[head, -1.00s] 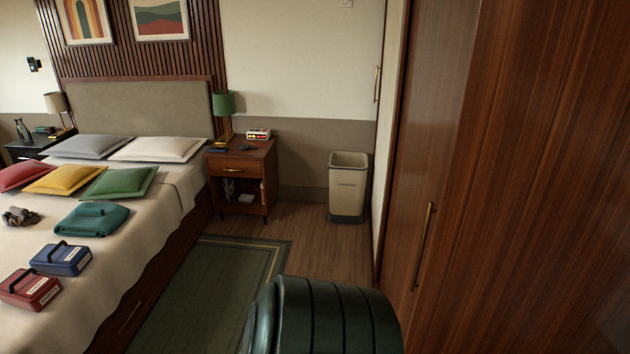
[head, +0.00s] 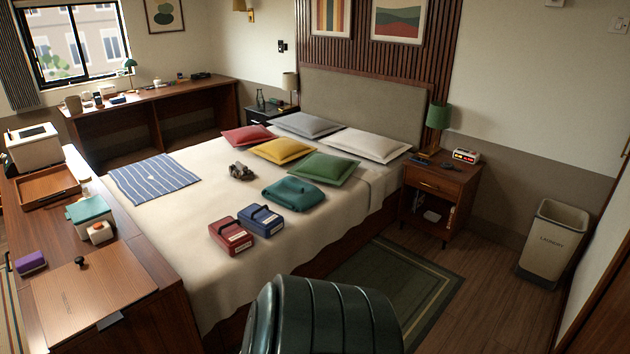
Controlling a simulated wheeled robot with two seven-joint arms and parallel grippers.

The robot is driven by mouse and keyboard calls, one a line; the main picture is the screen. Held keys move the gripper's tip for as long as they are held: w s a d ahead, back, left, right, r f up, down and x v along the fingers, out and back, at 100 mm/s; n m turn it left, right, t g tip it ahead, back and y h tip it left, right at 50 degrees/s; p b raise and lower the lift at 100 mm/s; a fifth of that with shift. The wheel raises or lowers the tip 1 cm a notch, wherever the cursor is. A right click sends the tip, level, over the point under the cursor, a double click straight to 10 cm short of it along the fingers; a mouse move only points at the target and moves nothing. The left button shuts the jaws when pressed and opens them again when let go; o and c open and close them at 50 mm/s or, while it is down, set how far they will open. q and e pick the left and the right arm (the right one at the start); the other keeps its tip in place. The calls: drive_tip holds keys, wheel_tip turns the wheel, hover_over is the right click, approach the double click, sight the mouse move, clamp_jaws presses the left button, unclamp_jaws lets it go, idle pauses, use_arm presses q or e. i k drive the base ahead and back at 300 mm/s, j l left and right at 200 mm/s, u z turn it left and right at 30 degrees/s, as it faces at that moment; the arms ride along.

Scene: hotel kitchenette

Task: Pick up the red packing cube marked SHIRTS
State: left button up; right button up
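The red packing cube (head: 231,236) lies on the bed near its front right part. It is a small box with a dark handle on top and a white label on its front side; the lettering is too small to read. A blue packing cube (head: 262,219) of the same kind sits close beside it on the right. Neither of my grippers is in view, and nothing is seen touching the red cube.
The bed (head: 185,235) also bears a folded teal cloth (head: 293,194), cushions, a dark small object (head: 241,171) and a striped cloth (head: 155,179). A wooden counter (head: 140,262) stands at left. A green rug (head: 400,275) lies right of the bed; a bin (head: 552,243) stands farther right.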

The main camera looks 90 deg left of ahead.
sight(227, 232)
drive_tip(key=u, duration=1.4)
drive_tip(key=k+l+u, duration=0.15)
drive_tip(key=u, duration=1.8)
